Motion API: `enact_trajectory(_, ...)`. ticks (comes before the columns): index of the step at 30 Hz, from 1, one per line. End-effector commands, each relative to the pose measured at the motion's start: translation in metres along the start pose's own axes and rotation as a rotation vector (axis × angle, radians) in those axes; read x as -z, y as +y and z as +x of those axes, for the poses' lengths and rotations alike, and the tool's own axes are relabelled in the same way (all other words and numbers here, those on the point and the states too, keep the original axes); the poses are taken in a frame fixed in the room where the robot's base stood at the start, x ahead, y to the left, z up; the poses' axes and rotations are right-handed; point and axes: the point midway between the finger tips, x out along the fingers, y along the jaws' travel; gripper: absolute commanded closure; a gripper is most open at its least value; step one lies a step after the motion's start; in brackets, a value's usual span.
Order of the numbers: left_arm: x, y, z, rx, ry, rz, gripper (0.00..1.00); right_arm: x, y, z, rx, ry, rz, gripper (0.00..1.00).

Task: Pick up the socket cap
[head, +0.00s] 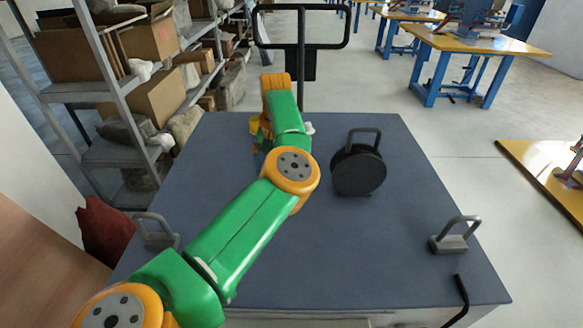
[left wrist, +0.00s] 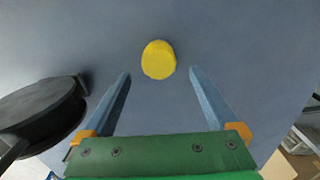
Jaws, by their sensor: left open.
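A round yellow cap, which I take to be the socket cap (left wrist: 158,59), lies on the grey-blue top in the left wrist view. My left gripper (left wrist: 159,73) is open, with its two blue-grey fingers pointing toward the cap. The cap shows just past the fingertips, centred between them, and nothing is held. How high the fingers are above the top is hard to tell. In the head view, my green and orange left arm largely hides this spot, and the cap cannot be made out for sure. My right gripper is in neither view.
A black round reel-like object with a handle (head: 358,172) stands right of my arm; it also shows at left in the left wrist view (left wrist: 40,112). Grey handles sit near the left (head: 158,238) and right (head: 450,243) edges of the grey-blue top (head: 330,260). Its middle front is clear.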

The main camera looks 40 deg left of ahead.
Motion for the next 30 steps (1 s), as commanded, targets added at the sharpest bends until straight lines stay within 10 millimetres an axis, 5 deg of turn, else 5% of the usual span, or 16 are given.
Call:
enact_trajectory(7,-0.005,0.006,0.044,0.0,-0.003,-0.001,0.06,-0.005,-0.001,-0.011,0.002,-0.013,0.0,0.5)
enact_trajectory(15,-0.005,0.006,0.052,-0.001,0.0,-0.001,0.06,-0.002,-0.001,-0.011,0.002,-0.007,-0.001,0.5)
enact_trajectory(25,-0.005,0.005,0.052,-0.001,0.0,-0.001,0.95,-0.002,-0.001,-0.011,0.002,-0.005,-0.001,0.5)
enact_trajectory(30,-0.005,0.006,0.052,-0.001,0.0,-0.001,0.95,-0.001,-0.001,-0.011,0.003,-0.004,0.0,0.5)
